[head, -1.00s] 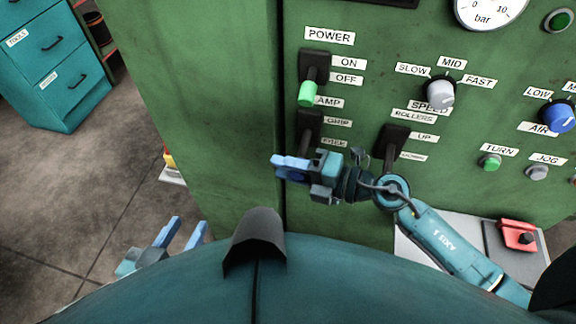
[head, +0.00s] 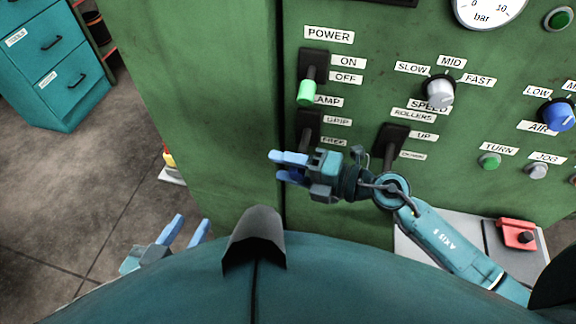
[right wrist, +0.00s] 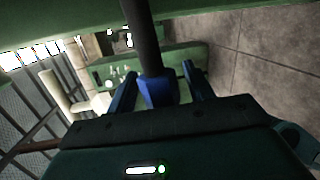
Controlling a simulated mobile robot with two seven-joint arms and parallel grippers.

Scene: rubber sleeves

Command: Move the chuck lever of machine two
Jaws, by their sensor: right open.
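The chuck lever (head: 307,137) appears to be the one beside the GRIP and FREE labels on the green panel, below the green-tipped power lever. Its dark shaft points down and its lower end is largely hidden by my right gripper (head: 275,165). In the right wrist view, the dark shaft (right wrist: 142,35) ends in a blue knob (right wrist: 157,92), which lies between the spread fingers of my right gripper (right wrist: 158,75). The fingers are open around it; contact is not clear. My left gripper (head: 191,224) is open and empty at lower left, well away from the panel.
The power lever (head: 306,92) is just above and the rollers lever (head: 388,150) just right of my right gripper. A teal drawer cabinet (head: 60,75) stands at far left. Floor is clear between.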

